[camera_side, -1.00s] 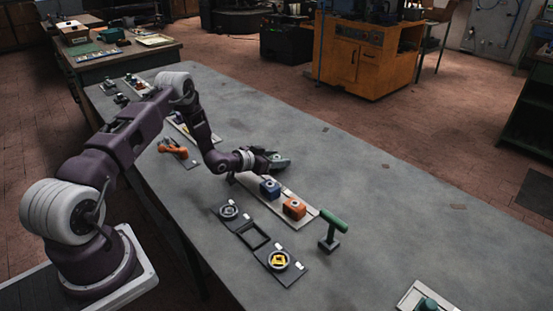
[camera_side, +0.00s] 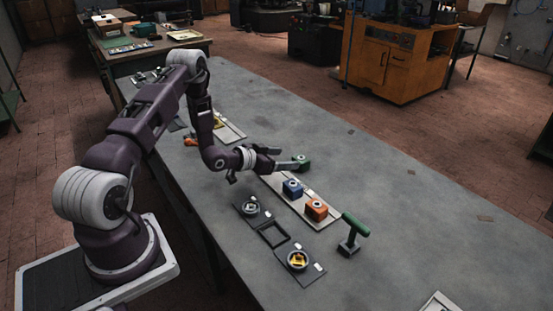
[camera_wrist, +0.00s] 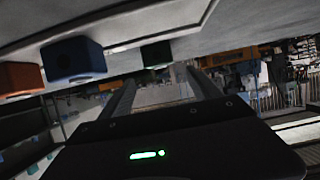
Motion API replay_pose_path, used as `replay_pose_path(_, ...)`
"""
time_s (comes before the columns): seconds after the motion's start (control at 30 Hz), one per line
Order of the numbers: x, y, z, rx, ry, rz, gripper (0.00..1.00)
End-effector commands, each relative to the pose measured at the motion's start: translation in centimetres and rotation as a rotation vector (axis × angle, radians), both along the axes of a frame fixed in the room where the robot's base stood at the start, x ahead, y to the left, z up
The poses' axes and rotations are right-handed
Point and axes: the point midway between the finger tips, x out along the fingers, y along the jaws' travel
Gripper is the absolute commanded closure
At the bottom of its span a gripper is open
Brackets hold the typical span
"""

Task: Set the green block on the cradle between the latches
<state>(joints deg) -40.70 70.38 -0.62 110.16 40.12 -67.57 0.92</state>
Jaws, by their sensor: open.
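The green block (camera_side: 303,162) is at the far end of the pale strip, just beyond my fingertips. It also shows in the wrist view (camera_wrist: 157,55), near the left fingertip. My gripper (camera_side: 287,158) is open, its two fingers spread apart and low over the table; it also shows in the wrist view (camera_wrist: 162,76). I cannot tell whether a finger touches the block. A dark plate nearer the camera has an empty square frame (camera_side: 273,235), which looks like the cradle. A grey round fitting (camera_side: 251,206) and a yellow-centred one (camera_side: 298,260), apparently the latches, flank it.
A blue block (camera_side: 292,189) and an orange block (camera_side: 316,210) stand on the pale strip (camera_side: 335,223) beside the green one.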

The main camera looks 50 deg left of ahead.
Motion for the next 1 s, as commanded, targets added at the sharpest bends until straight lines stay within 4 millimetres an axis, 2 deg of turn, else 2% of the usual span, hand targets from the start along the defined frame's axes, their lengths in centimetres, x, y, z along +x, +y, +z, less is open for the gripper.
replay_pose_path(0.1, -2.1, 0.1, 0.8, 0.0, 0.002, 0.002, 0.28)
replay_pose_path(0.2, -3.0, -0.1, 1.2, -0.001, 0.001, -0.001, 0.28)
replay_pose_path(0.27, -3.0, -0.1, 1.8, 0.011, 0.008, -0.003, 0.28)
replay_pose_path(0.33, -2.4, -0.2, 3.5, 0.049, 0.042, -0.007, 0.28)
replay_pose_path(0.37, -1.9, -0.3, 4.7, 0.074, 0.064, -0.009, 0.28)
replay_pose_path(0.47, -1.1, -1.5, 10.0, 0.165, 0.171, 0.006, 0.28)
replay_pose_path(0.57, -2.5, -3.8, 16.1, 0.225, 0.276, 0.048, 0.28)
replay_pose_path(0.6, -3.7, -5.1, 18.6, 0.237, 0.314, 0.068, 0.28)
replay_pose_path(0.67, -6.4, -7.5, 22.1, 0.238, 0.367, 0.095, 0.28)
replay_pose_path(0.7, -8.7, -9.2, 24.1, 0.227, 0.401, 0.11, 0.28)
replay_pose_path(0.77, -12.7, -12.1, 26.5, 0.196, 0.45, 0.123, 0.28)
replay_pose_path(0.8, -15.8, -14.0, 27.7, 0.171, 0.484, 0.121, 0.28)
replay_pose_path(0.87, -20.4, -16.6, 28.7, 0.126, 0.532, 0.107, 0.28)
replay_pose_path(0.9, -23.4, -18.1, 29.0, 0.097, 0.563, 0.092, 0.28)
replay_pose_path(1.0, -29.4, -20.9, 29.0, 0.038, 0.628, 0.044, 0.28)
